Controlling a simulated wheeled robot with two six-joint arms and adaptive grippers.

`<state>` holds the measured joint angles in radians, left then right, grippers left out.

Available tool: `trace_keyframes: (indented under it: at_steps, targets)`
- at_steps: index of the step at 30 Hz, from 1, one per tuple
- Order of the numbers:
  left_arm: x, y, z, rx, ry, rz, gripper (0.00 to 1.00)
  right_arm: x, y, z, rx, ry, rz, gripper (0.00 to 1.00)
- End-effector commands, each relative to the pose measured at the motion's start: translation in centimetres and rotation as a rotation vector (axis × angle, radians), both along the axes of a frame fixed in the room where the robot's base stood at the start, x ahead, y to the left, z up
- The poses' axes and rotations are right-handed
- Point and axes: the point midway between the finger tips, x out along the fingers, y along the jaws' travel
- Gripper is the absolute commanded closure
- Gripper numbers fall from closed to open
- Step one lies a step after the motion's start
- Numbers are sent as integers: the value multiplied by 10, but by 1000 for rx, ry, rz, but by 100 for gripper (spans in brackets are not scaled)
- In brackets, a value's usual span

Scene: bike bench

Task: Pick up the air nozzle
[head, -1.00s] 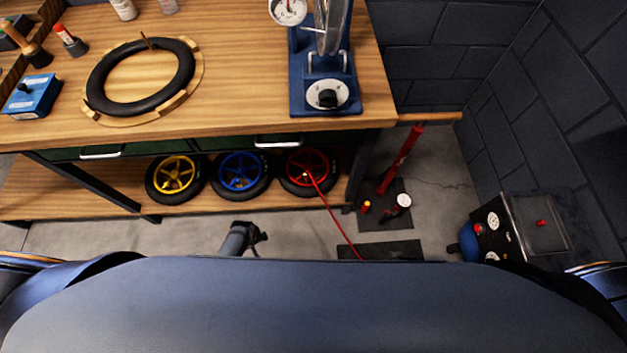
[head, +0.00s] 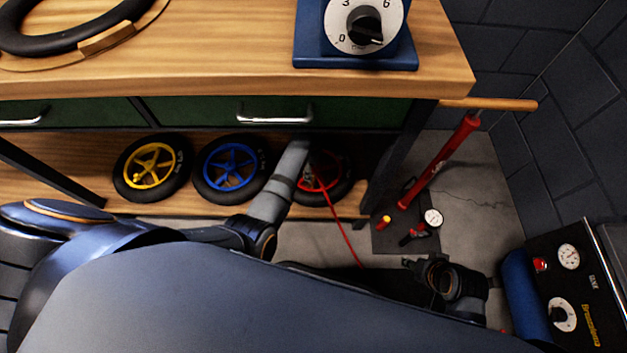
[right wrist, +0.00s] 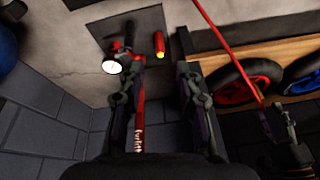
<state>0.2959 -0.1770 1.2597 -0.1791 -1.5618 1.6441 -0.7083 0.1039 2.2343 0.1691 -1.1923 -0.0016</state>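A thin red hose (head: 345,233) runs from the floor up to the red wheel on the lower shelf. I take its upper end to be the air nozzle, but it is too small and covered to make out. My left gripper (head: 314,168) is at that end, dark against the red wheel; whether its fingers are open cannot be seen. In the right wrist view the left gripper (right wrist: 276,122) is right by the end of the hose (right wrist: 228,50). My right gripper (right wrist: 160,75) is open and empty, its fingers apart above the floor near the pump.
A red floor pump (head: 440,160) with a gauge (head: 432,217) stands on a dark mat, a small red-and-yellow piece (head: 385,222) beside it. Blue (head: 230,168) and yellow (head: 152,166) wheels share the shelf under the bench (head: 230,85). A compressor (head: 560,290) stands right.

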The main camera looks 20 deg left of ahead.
Motion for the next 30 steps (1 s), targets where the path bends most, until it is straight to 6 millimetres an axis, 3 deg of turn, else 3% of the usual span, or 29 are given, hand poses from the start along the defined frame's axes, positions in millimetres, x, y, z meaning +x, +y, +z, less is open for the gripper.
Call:
trace_keyframes:
  at_steps: [2,8,11,14,15,24,30]
  targets:
    - [0,0,-13,0,-1,0,45,1,2,-8,9,-23,-2,66]
    - [1,0,-18,0,-1,-1,45,3,3,-10,14,-45,-4,66]
    - [3,0,-35,0,-1,-1,45,3,6,-24,30,-85,-10,66]
    - [6,0,-54,0,-1,-2,45,18,8,-29,47,-197,-24,66]
    - [6,0,-50,0,-2,-1,45,30,7,-17,45,-242,-26,66]
    - [5,1,-61,0,-1,-1,45,90,2,32,32,-522,-40,66]
    - [5,1,-67,0,-1,-1,45,113,0,59,26,-654,-46,66]
